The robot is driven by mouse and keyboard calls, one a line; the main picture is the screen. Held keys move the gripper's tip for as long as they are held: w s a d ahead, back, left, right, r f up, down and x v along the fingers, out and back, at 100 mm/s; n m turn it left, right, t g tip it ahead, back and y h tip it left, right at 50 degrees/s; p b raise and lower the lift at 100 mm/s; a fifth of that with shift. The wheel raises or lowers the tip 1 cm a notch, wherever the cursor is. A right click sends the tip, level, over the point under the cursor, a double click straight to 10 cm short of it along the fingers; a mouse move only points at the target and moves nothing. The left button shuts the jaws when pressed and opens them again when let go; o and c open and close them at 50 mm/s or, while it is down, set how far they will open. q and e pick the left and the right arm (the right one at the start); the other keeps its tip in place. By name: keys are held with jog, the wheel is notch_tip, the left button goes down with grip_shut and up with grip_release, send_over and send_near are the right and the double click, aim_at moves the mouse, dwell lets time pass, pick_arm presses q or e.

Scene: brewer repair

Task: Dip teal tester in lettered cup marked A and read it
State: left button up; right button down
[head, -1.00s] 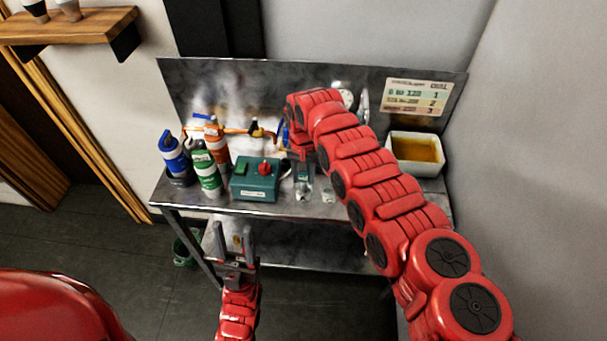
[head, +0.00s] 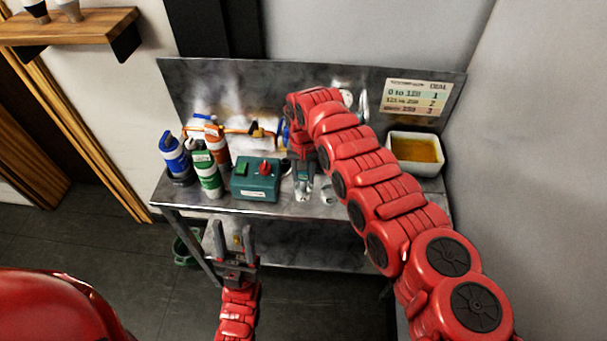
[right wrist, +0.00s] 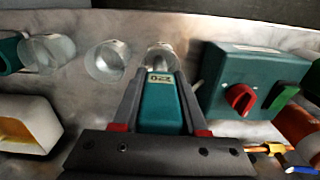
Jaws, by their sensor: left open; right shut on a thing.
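My right gripper (right wrist: 160,105) is shut on the teal tester (right wrist: 161,102). The tester's small display shows dark digits that look like 220 upside down. Its far end is at a clear cup (right wrist: 161,50); I cannot tell how deep it sits in the liquid. Two more clear cups (right wrist: 106,62) and (right wrist: 47,52) stand to the left in the right wrist view. No letter is legible on any cup. In the head view the tester (head: 303,185) hangs below my right arm, over the bench. My left gripper (head: 233,230) is open and empty before the bench's front edge.
A teal box (head: 256,180) with a red knob stands beside the tester. Several bottles (head: 207,172) stand to its left. A white tray (head: 416,150) of amber liquid is at the right. A chart (head: 415,97) with number ranges is on the back panel.

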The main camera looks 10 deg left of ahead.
jog(key=shift+r+p, duration=1.65)
jog(key=shift+r, duration=1.05)
jog(key=shift+r+p, duration=0.55)
jog(key=shift+r, duration=0.85)
